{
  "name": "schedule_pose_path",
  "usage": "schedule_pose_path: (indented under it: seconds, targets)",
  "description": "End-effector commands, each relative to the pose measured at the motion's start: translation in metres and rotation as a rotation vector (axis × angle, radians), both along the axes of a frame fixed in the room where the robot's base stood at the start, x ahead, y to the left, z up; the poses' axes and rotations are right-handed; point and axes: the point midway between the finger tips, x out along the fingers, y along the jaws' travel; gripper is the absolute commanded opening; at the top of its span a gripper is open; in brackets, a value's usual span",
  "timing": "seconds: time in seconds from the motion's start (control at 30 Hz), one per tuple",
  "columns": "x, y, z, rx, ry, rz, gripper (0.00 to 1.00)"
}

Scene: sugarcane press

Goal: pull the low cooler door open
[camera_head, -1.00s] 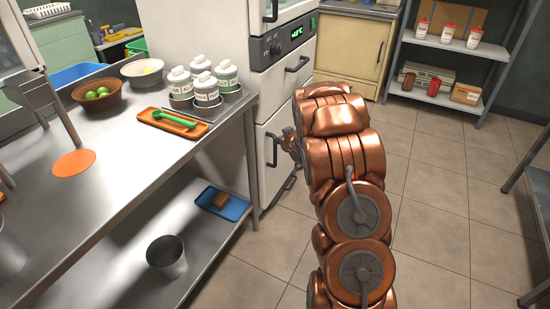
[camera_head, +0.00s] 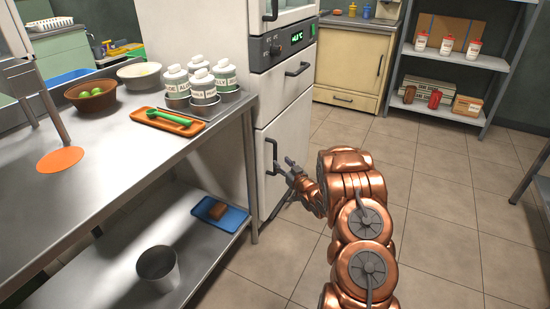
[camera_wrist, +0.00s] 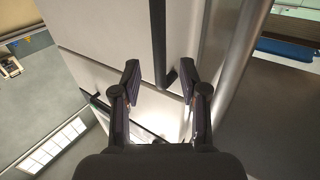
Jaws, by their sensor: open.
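The white cooler's low door (camera_head: 289,128) is shut below a drawer front, in the head view. Its dark vertical handle (camera_head: 274,152) is near the door's left edge. My gripper (camera_head: 282,167) is open and empty at the handle's lower part, just right of it. In the wrist view, the handle (camera_wrist: 159,42) hangs between the two spread fingertips of my gripper (camera_wrist: 160,70), nearer the right finger. I cannot tell whether a finger touches it or how deep it sits in the jaws.
A steel table (camera_head: 98,192) stands left of the cooler, its near leg close to the door. Its lower shelf holds a blue tray (camera_head: 235,217) and a metal cup (camera_head: 158,266). Tiled floor (camera_head: 420,250) is clear to the right. Shelving (camera_head: 462,61) stands at the back right.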

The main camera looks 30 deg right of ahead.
Motion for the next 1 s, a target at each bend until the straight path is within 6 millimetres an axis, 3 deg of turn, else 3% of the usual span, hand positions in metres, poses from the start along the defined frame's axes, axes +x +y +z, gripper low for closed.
schedule_pose_path:
  seconds: [0.5,0.9,1.0]
  targets:
    - [0.057,-0.002,-0.001,0.0,0.0,0.001,0.43]
    - [0.066,-0.003,0.0,0.0,0.002,-0.001,0.43]
    - [0.066,-0.003,0.0,0.0,0.002,-0.001,0.35]
